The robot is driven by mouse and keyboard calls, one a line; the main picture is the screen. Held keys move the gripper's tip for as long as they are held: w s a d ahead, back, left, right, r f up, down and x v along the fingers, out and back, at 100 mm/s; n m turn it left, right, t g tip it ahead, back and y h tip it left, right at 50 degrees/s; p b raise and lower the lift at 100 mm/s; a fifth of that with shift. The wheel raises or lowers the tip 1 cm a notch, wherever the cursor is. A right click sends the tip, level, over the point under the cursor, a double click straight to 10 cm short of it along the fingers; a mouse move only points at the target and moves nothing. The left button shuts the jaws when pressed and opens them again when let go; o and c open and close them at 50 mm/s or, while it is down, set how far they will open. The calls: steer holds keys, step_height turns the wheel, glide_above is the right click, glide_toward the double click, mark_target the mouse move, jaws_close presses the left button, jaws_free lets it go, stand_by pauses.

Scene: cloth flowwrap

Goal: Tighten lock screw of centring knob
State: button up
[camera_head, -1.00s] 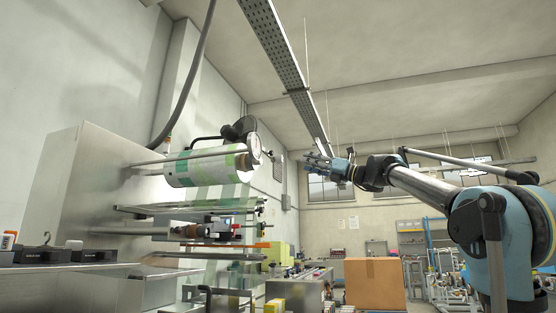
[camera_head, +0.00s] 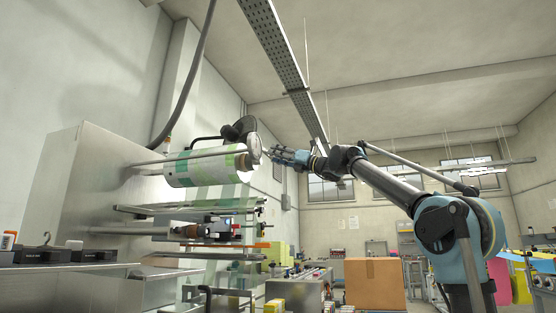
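The centring knob (camera_head: 254,148) looks like the round metal piece at the right end of the film roll's shaft. The green and white film roll (camera_head: 200,168) hangs on this shaft on the machine at left. A lock screw on the knob is too small to make out. My gripper (camera_head: 272,156) is just right of the knob, pointing left towards it, at about the same height. A small gap seems to lie between the fingertips and the knob, but depth is hard to judge. The fingers look close together; whether they are open or shut is unclear.
A dark round part (camera_head: 238,130) sits above the roll's right end. Below the roll are rollers and a film web (camera_head: 190,208). A cardboard box (camera_head: 374,284) stands at lower centre right. A grey cable (camera_head: 190,85) hangs at left. The air right of the roll is clear apart from my arm.

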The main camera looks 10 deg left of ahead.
steer(key=shift+a+r, duration=0.1)
steer(key=shift+a, duration=0.15)
jaws_close()
steer(key=shift+w+n+g, duration=0.1)
steer(key=shift+n+g, duration=0.4)
steer(key=shift+n, duration=0.8)
jaws_free()
steer(key=shift+w, duration=0.1)
steer(key=v, duration=1.2)
